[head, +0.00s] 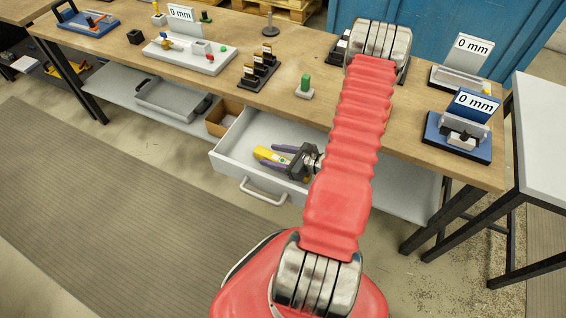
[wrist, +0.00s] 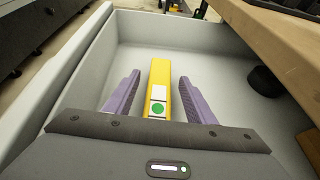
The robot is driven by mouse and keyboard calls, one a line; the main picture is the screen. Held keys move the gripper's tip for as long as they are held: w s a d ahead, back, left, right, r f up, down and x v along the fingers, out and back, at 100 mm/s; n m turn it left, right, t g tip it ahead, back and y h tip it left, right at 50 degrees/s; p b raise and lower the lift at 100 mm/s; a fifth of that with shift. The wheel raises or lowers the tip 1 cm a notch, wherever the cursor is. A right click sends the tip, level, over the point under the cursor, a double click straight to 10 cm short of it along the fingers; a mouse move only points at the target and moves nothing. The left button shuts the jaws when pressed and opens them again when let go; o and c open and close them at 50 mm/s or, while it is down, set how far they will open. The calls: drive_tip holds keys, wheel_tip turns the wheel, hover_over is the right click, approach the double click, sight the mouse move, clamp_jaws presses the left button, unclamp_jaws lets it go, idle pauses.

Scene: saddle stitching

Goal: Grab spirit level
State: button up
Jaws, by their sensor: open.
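The spirit level is a yellow bar (wrist: 160,76) with a white label and a green dot on its near end. It lies in the open white drawer (wrist: 88,79) under the workbench. My gripper (wrist: 157,86) is open, with one purple finger on each side of the yellow bar and a visible gap on both sides. In the head view the yellow bar (head: 268,154) shows beside the purple fingers of my gripper (head: 278,155), inside the drawer. The wrist view does not show clearly how far down the fingers reach beside the bar.
The wooden bench top (head: 322,122) overhangs the drawer's back. A dark round object (wrist: 264,81) is at the drawer's right side in the wrist view. A brown box (head: 222,117) is left of the drawer.

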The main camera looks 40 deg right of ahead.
sight(274, 157)
drive_tip(key=shift+c, duration=0.4)
clamp_jaws()
wheel_tip(274, 157, up, 10)
idle(1.0)
idle(0.5)
